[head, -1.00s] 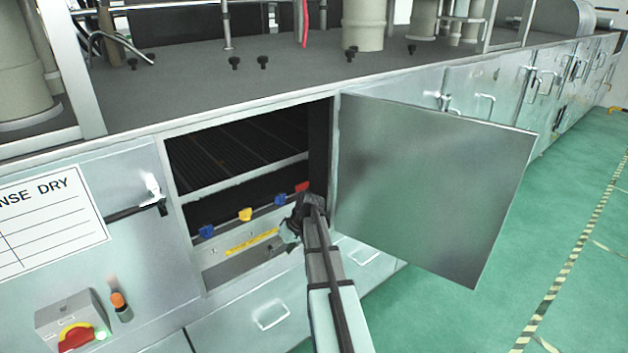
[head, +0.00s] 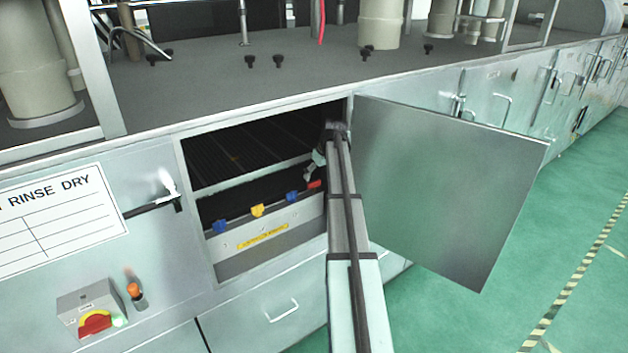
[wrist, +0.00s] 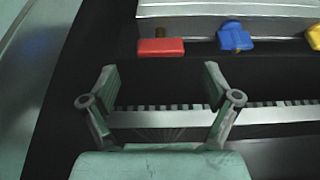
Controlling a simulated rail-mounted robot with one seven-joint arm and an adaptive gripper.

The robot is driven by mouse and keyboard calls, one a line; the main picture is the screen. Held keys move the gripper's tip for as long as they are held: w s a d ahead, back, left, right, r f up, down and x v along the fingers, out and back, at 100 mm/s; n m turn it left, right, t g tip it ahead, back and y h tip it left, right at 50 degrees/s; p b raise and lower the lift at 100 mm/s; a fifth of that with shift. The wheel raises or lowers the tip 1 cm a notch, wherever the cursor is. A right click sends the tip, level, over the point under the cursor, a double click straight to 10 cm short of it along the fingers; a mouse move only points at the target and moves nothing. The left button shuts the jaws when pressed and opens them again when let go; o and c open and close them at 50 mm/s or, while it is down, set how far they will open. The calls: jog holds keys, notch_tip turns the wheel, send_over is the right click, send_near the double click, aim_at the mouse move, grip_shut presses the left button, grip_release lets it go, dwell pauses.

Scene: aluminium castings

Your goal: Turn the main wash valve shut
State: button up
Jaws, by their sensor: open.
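A row of coloured valve handles runs inside the open cabinet: a blue one (head: 221,227), a yellow one (head: 257,210), a second blue one (head: 292,197) and a red one (head: 315,185) at the right end. No readable label shows which is the main wash valve. The wrist view shows the red handle (wrist: 160,46) lying sideways, with the blue (wrist: 235,37) and yellow (wrist: 314,37) handles to its right. My gripper (wrist: 160,78) is open and empty. Its fingertips are apart from the red handle, spread to either side of it in the picture.
The cabinet door (head: 440,195) stands open to the right of my arm. A slatted rack (head: 245,155) lies inside the cabinet. A yellow label strip (head: 262,236) is on the panel below the handles. A red rotary switch (head: 95,322) is at lower left.

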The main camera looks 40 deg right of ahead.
aim_at(314, 182)
jog(key=shift+p+x, duration=0.8)
jog(key=shift+x, duration=1.7)
jog(key=shift+c, duration=0.3)
jog(key=shift+s, duration=0.1)
jog(key=c, duration=1.1)
